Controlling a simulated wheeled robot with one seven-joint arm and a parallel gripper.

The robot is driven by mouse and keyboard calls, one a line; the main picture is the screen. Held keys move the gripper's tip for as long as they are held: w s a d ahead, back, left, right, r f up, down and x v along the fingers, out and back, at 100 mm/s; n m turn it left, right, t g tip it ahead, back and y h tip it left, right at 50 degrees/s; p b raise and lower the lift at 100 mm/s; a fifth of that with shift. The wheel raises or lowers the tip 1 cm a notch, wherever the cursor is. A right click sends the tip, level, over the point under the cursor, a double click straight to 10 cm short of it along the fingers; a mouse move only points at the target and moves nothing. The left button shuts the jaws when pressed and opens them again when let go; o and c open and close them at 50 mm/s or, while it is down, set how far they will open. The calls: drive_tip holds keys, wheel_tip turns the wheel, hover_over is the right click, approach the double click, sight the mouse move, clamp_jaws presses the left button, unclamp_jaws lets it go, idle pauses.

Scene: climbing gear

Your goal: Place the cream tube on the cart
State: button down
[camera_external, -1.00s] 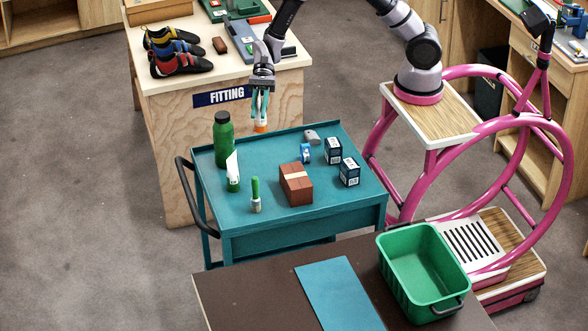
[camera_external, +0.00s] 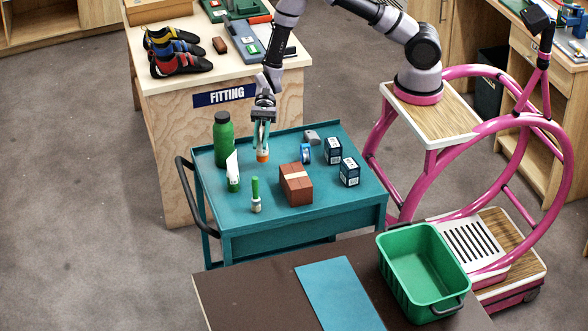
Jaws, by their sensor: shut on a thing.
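My gripper (camera_external: 262,143) points down over the back part of the teal cart (camera_external: 285,218). Its teal fingers are shut on the cream tube (camera_external: 262,156), which hangs upright with its orange end down. The fingers hide most of the tube. Its lower end is at or just above the cart top; I cannot tell whether it touches.
On the cart stand a green bottle (camera_external: 223,140), a white-and-green tube (camera_external: 233,172), a small green-topped bottle (camera_external: 255,196), a brown brick-like block (camera_external: 296,184), dark boxes (camera_external: 349,172) and a blue item (camera_external: 305,153). A green basket (camera_external: 420,275) sits in front.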

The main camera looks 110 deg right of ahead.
drive_tip(key=shift+f, duration=1.35)
drive_tip(key=shift+f, duration=0.1)
drive_tip(key=c, duration=0.8)
unclamp_jaws()
drive_tip(key=shift+o, duration=0.2)
